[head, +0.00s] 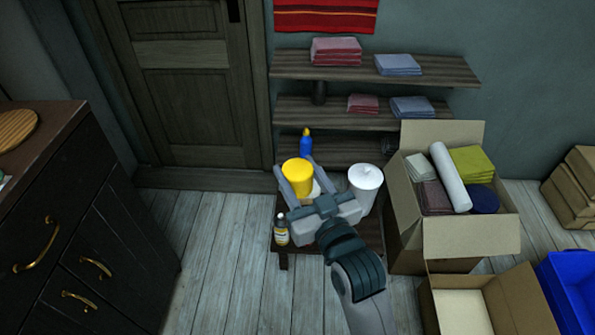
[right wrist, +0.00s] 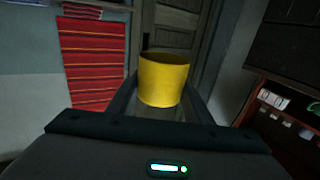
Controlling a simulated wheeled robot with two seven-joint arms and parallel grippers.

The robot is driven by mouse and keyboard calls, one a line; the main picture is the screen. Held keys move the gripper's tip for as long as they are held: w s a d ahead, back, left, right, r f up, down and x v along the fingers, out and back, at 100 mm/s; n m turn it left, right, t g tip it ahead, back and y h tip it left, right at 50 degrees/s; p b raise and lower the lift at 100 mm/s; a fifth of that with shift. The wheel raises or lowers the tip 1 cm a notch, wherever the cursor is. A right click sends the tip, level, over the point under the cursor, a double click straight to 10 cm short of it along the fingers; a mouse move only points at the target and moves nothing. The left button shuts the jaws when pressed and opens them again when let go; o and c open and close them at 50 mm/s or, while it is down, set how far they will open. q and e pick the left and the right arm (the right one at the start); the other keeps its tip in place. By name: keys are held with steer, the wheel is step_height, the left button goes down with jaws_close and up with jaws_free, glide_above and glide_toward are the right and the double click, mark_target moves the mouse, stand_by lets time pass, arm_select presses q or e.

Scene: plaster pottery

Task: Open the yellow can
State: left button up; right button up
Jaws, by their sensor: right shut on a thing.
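The yellow can (head: 297,177) shows as a yellow cylinder above the small low table, with a pale part just below and to its right. My right gripper (head: 299,181) reaches in from the lower right, its two fingers on either side of the yellow piece and shut on it. The right wrist view shows the yellow cylinder (right wrist: 165,82) upright between the fingertips, with a greyish area below it. I cannot tell whether the yellow piece is apart from a body underneath. My left gripper is out of view.
An open cardboard box (head: 470,237) with cloths is to the right. A dark cabinet (head: 85,235) stands left, with free floor between.

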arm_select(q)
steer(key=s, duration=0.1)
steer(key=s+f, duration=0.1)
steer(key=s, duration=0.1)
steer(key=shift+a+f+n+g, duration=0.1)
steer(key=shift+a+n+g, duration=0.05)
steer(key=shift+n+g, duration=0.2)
arm_select(e)
steer(key=s+d+f+m+h, duration=0.1)
steer(key=s+d+h, duration=0.1)
steer(key=d, duration=0.5)
steer(key=s+d+f+m+t+h, duration=0.1)
steer(key=s+d+m+h, duration=0.1)
steer(key=d, duration=0.6)
steer(key=s+d+f+m+t+h, duration=0.1)
steer(key=s+d+h, duration=0.3)
steer(key=d, duration=0.4)
steer(key=shift+s+f+m, duration=0.35)
steer(key=shift+s+m, duration=0.1)
steer(key=shift+m, duration=0.25)
